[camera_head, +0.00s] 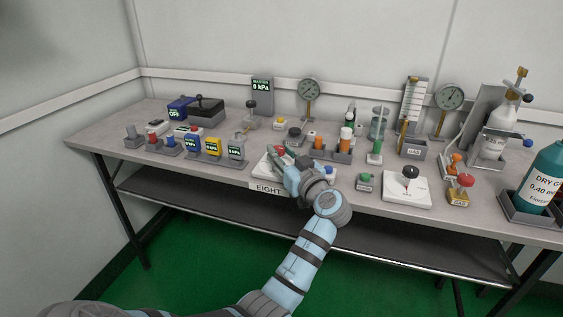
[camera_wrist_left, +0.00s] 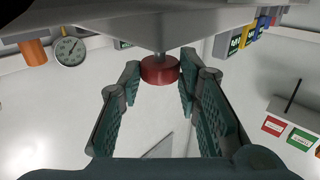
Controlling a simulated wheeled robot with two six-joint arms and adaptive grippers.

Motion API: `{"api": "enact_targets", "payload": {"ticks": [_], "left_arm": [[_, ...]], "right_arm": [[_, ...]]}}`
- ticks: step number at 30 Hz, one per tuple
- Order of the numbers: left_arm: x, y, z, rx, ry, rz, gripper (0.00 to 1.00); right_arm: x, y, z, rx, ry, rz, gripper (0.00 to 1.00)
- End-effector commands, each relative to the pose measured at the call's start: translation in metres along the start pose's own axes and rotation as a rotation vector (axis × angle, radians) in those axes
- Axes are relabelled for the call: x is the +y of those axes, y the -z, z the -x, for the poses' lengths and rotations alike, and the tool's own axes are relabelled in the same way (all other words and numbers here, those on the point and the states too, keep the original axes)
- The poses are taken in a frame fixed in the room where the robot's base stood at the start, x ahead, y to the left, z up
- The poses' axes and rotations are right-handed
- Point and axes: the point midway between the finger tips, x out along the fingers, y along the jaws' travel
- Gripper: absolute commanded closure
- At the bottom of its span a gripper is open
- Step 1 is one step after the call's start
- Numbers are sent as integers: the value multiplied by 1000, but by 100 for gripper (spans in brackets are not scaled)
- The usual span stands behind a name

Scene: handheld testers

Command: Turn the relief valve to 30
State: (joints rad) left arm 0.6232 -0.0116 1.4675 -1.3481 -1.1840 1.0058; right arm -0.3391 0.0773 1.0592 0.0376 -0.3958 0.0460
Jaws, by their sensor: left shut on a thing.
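My left gripper (camera_head: 279,157) is over a white plate (camera_head: 262,168) at the front middle of the bench; the plate's front label begins "EIGHT", and the rest is covered. In the left wrist view my left gripper (camera_wrist_left: 160,74) has its two pads on either side of a red round knob (camera_wrist_left: 159,69) on a short metal stem and is shut on it. In the head view only a bit of red (camera_head: 281,150) shows by the fingers. I cannot read a name or scale that marks the relief valve. My right gripper is not in view.
A green knob (camera_head: 365,180), a white plate with a black knob (camera_head: 411,172) and a red-topped brass valve (camera_head: 464,183) stand to the right. Small testers (camera_head: 213,147) stand left. Dial gauges (camera_head: 309,90) and a blue bottle (camera_head: 545,172) are behind and far right.

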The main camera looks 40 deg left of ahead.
Motion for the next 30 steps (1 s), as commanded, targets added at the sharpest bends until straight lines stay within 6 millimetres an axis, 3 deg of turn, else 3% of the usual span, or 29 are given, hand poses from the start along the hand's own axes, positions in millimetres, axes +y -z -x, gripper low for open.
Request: {"api": "enact_targets", "payload": {"ticks": [9,10,13,23,30], "left_arm": [[0,-1,0,-4,1,-1,97],[0,-1,0,-4,1,-1,64],[0,-1,0,-3,1,-1,50],[0,-1,4,-3,-1,0,50],[1,-2,51,-7,-2,1,50]], "right_arm": [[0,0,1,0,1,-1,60],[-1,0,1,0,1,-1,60],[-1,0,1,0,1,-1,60],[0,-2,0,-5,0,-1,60],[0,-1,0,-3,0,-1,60]]}}
